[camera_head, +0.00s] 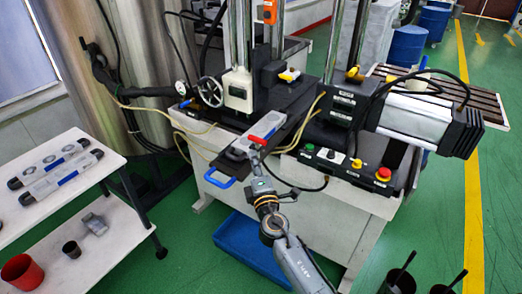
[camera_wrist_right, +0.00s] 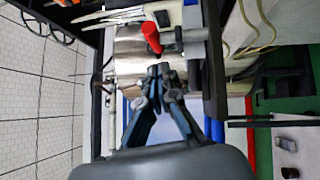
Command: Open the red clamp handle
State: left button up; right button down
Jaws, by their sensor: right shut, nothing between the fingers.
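The red clamp handle (camera_head: 257,140) is a small red lever on the metal mould (camera_head: 268,124) at the front of the machine. In the right wrist view the red handle (camera_wrist_right: 151,38) sticks out just beyond my fingertips, over a shiny metal surface. My right gripper (camera_head: 257,156) is just in front of the handle. In the wrist view its fingertips (camera_wrist_right: 160,72) are together with nothing between them; whether they touch the handle I cannot tell. My left gripper is not in view.
A blue pull handle (camera_head: 220,182) sticks out at the machine's front left. The control panel with a red stop button (camera_head: 383,174) is at the right. A white cart (camera_head: 90,190) with more moulds stands at the left. A blue bin (camera_head: 250,243) sits on the floor below.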

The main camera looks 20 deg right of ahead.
aim_at(258, 143)
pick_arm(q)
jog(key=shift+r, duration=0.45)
pick_arm(e)
jog(key=shift+w+d+r, duration=0.15)
jog(key=shift+w+d, duration=0.25)
jog(key=shift+d, duration=0.3)
jog(key=shift+w+d+r, duration=0.15)
jog(key=shift+w+d, duration=0.25)
jog(key=shift+d, duration=0.25)
